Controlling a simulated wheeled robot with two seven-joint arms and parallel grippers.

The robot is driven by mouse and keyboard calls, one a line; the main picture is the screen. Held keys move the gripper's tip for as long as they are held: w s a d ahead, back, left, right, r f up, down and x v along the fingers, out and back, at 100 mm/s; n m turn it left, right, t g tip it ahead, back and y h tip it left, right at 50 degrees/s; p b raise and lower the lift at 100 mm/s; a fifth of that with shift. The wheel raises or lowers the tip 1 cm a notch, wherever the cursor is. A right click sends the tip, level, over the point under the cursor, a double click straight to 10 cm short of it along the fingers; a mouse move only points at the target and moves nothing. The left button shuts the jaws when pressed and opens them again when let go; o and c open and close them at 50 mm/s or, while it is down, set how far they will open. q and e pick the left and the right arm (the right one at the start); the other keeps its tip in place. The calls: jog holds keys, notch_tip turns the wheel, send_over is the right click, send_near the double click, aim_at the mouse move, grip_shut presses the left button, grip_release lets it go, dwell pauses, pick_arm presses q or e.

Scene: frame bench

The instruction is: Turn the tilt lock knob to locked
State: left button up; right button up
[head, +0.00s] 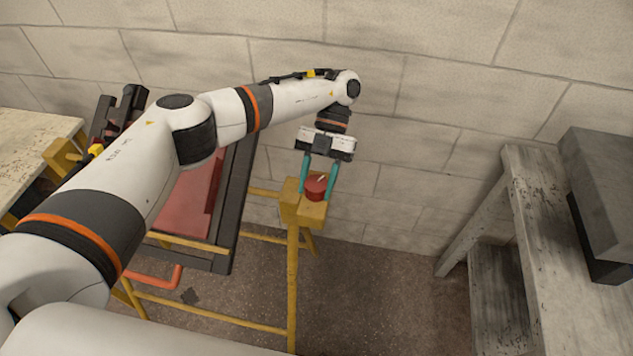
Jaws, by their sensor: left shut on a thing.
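The tilt lock knob (315,187) is a red round knob with a pale pointer mark on top. It sits at the top of the yellow post at the right end of the frame bench (292,262). My left gripper (318,191) reaches down from above, with its two teal fingers on either side of the knob, shut on it. The fingers hide part of the knob's sides. I cannot read any locked or unlocked label. My right gripper does not show.
A dark frame with a red panel (187,200) is mounted on the yellow bench, partly behind my left arm. An orange-red bent handle (160,278) is below it. A worn grey table (540,240) with a grey box stands right. A block wall is close behind.

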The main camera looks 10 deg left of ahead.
pick_arm(q)
jog(key=m+y, duration=0.2)
jog(key=m, duration=0.1)
jog(key=shift+t, duration=0.3)
jog(key=m+t+y+b, duration=0.1)
jog(key=m+y, duration=0.1)
jog(key=shift+f+m, duration=0.1)
jog(key=shift+m, duration=0.3)
jog(key=m+t+y+b, duration=0.1)
jog(key=m, duration=0.1)
jog(key=m+t+y+b, duration=0.1)
jog(key=m+t+y, duration=0.1)
jog(key=m, duration=0.1)
jog(key=shift+m, duration=0.3)
jog(key=shift+s+t+b, duration=0.1)
jog(key=shift+t+b, duration=0.2)
jog(key=shift+t, duration=0.1)
jog(key=o, duration=1)
jog(key=v, duration=1.2)
jog(key=shift+d+p, duration=0.15)
jog(key=shift+p, duration=0.15)
jog(key=shift+f, duration=0.1)
